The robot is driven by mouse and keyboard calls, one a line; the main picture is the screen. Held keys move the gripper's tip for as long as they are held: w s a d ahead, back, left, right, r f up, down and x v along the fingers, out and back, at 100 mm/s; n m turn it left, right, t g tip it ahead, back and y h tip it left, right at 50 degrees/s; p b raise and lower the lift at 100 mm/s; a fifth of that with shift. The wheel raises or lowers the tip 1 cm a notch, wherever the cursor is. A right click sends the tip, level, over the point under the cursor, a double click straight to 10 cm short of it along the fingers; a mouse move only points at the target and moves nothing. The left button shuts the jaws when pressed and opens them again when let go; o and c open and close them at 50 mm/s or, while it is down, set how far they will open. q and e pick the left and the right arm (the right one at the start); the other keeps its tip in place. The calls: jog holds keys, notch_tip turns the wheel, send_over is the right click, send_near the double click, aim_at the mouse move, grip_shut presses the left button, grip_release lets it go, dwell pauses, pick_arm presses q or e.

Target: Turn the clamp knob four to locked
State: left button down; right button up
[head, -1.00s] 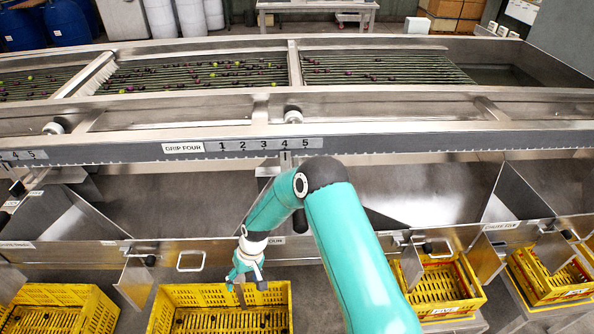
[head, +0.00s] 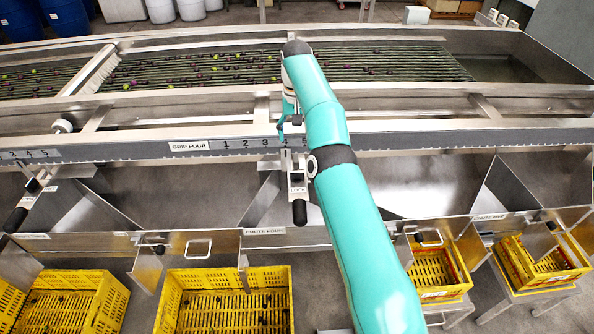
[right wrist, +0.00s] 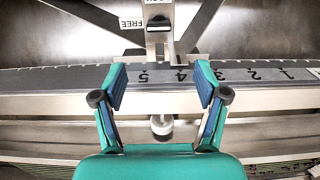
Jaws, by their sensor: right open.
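Clamp knob four appears as a small dark knob (right wrist: 158,20) on a metal bracket, with a FREE label (right wrist: 132,23) beside it and a partly cut-off LOCK label beyond it. In the head view the bracket (head: 297,188) hangs below the GRIP FOUR scale and ends in a black grip (head: 299,212); the knob's pointing is too small to tell. My right gripper (head: 290,125) is above the rail near the scale's 4. In the right wrist view it (right wrist: 160,77) is open and empty, with the knob ahead of its fingertips, apart from them. My left gripper is out of view.
The numbered scale (head: 240,144) runs along the steel rail. A pale roller knob (right wrist: 161,125) sits between and behind the fingers. Steel chute walls (head: 390,185) lie below the rail, with yellow crates (head: 222,273) underneath. The bed of rods (head: 200,70) carries small fruit.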

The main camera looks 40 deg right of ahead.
jog(key=b, duration=0.8)
send_over(297, 172)
notch_tip(297, 172, down, 8)
jog(key=shift+f, duration=0.1)
notch_tip(297, 172, down, 7)
jog(key=shift+r+b, duration=0.15)
jog(key=shift+b, duration=0.7)
jog(key=shift+f, duration=0.7)
jog(key=shift+c, duration=0.3)
jog(key=c, duration=1.1)
